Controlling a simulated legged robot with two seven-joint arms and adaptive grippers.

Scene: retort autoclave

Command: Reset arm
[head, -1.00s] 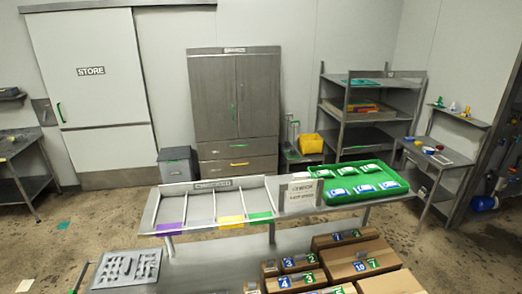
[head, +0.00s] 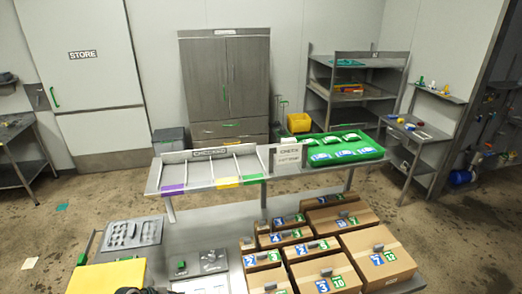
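Neither of my grippers can be made out in the head view. A small dark shape (head: 130,291) is cut off by the bottom edge, in front of a yellow surface (head: 108,276); I cannot tell what it is. A raised sorting shelf (head: 205,171) with purple, yellow and green lane fronts stands mid-view. A green tray (head: 340,161) holding several white and blue packs sits at its right end.
Several numbered cardboard boxes (head: 375,258) fill the near right of the steel table (head: 190,238). A grey moulded tray (head: 131,234) lies at its left. Behind are a cabinet (head: 226,80), a rack (head: 352,85) and a side table (head: 411,135). The left floor is mostly clear.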

